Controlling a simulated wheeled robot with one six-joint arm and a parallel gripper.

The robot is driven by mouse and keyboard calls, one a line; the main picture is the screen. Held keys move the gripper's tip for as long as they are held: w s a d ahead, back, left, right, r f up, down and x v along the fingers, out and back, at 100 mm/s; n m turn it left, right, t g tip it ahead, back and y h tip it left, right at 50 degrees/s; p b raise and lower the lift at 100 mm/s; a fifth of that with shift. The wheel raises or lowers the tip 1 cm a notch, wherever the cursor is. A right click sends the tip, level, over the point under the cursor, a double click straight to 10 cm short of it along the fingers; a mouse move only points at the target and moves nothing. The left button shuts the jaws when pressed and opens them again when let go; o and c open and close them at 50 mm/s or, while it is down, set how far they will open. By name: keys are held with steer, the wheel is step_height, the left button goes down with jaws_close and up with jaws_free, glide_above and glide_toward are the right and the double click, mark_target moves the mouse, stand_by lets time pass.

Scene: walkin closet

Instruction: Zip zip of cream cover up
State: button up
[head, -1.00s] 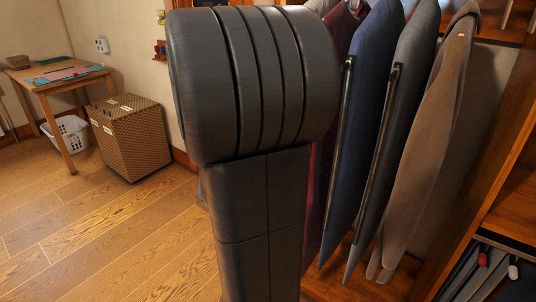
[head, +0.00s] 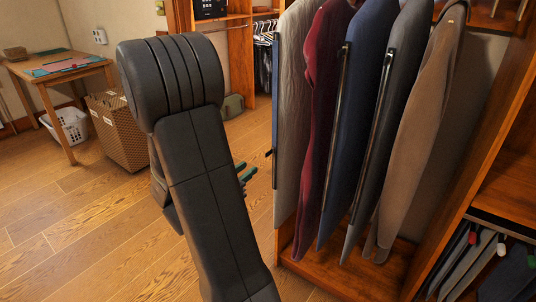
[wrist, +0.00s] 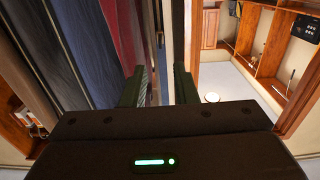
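The cream cover (head: 296,110) hangs at the left end of a row of garment covers in the head view. Pale and dark vertical strips show beyond the gap; I cannot tell which is the zip.
A maroon garment (head: 318,120), a blue cover (head: 355,130), a grey cover (head: 395,130) and a brown garment (head: 425,130) hang to the right. A wooden table (head: 60,72), a white basket (head: 68,127) and a woven hamper (head: 118,130) stand at left.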

mark_target(268, 152)
steer(key=x, duration=1.1)
steer(key=shift+w+b, duration=0.15)
steer(key=shift+b, duration=0.15)
jaws_close()
